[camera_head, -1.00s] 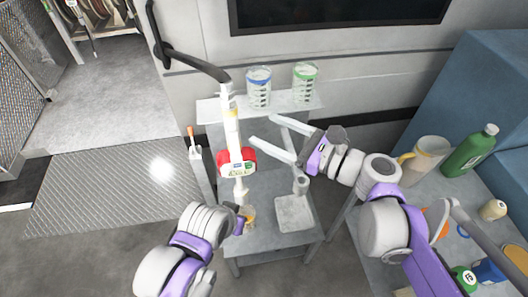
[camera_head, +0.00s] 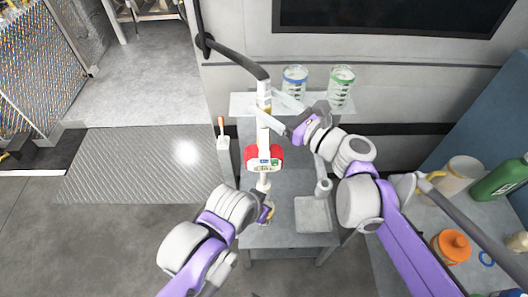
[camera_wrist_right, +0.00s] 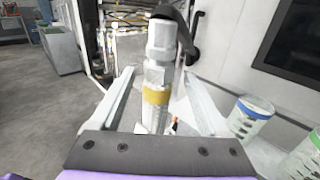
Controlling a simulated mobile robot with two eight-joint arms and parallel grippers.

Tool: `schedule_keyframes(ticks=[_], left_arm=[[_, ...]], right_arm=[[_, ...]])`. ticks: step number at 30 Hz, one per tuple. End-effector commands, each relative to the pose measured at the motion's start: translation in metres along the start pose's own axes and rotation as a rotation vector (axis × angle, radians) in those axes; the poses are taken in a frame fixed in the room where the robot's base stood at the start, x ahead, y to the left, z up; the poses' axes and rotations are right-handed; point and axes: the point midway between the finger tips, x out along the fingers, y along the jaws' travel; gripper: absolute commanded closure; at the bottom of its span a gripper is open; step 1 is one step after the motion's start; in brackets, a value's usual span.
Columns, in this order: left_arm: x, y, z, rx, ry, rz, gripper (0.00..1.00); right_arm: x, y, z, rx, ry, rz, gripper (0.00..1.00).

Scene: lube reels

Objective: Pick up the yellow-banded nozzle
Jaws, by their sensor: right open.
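The nozzle (camera_head: 264,118) is a pale upright column below a dark hose, above a red metering unit (camera_head: 264,157) with a white label. In the right wrist view its yellow band (camera_wrist_right: 156,96) shows clearly, between my open fingers. My right gripper (camera_head: 267,104) reaches in from the right, with one finger on each side of the nozzle; it also shows in the right wrist view (camera_wrist_right: 159,76). Gaps are visible beside the nozzle there. My left gripper (camera_head: 265,213) is low at the column's foot; its fingers are mostly hidden.
A grey stand (camera_head: 285,185) is below, with a shallow tray (camera_head: 313,214). Blue-rimmed (camera_head: 294,80) and green-rimmed (camera_head: 341,85) clear containers stand on the rear shelf. An orange-handled tool (camera_head: 221,128) is left of the nozzle. A side table at right holds a jug (camera_head: 464,174) and a green bottle (camera_head: 500,180).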

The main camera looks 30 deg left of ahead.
Motion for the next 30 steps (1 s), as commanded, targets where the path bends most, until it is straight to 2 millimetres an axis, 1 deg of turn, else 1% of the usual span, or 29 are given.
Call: schedule_keyframes(ticks=[6,7,11,12,14,15,17,18,19,20,30], left_arm=[[0.0004,0.0000,0.0006,0.000,0.000,0.000,1.00],[0.0004,0.0000,0.0006,0.000,0.000,0.000,1.00],[0.0004,0.0000,0.0005,0.000,0.000,0.000,1.00],[0.0003,0.0000,0.0005,0.000,0.000,0.000,1.00],[0.0003,0.0000,0.0005,0.000,0.000,0.000,1.00],[0.0003,0.0000,0.0005,0.000,0.000,0.000,1.00],[0.0003,0.0000,0.0005,0.000,0.000,0.000,1.00],[0.0003,0.0000,0.0005,0.000,0.000,0.000,1.00],[0.0003,0.0000,0.0005,0.000,0.000,0.000,1.00],[0.0003,0.0000,0.0005,0.000,0.000,0.000,1.00],[0.0003,0.0000,0.0005,0.000,0.000,0.000,1.00]], right_arm=[[0.0008,0.0004,-0.0010,0.000,0.000,0.000,0.21],[0.0008,0.0004,-0.0010,0.000,0.000,0.000,0.25],[0.0007,0.0004,-0.0009,0.000,0.000,0.000,0.48],[0.0006,0.0004,-0.0009,0.000,0.000,0.000,0.56],[0.0006,0.0004,-0.0008,0.000,0.000,0.000,0.67],[0.0006,0.0004,-0.0008,0.000,0.000,0.000,0.74],[0.0006,0.0004,-0.0008,0.000,0.000,0.000,0.84],[0.0006,0.0004,-0.0008,0.000,0.000,0.000,0.92],[0.0006,0.0004,-0.0008,0.000,0.000,0.000,0.97],[0.0005,0.0004,-0.0008,0.000,0.000,0.000,1.00],[0.0005,0.0004,-0.0007,0.000,0.000,0.000,1.00]])
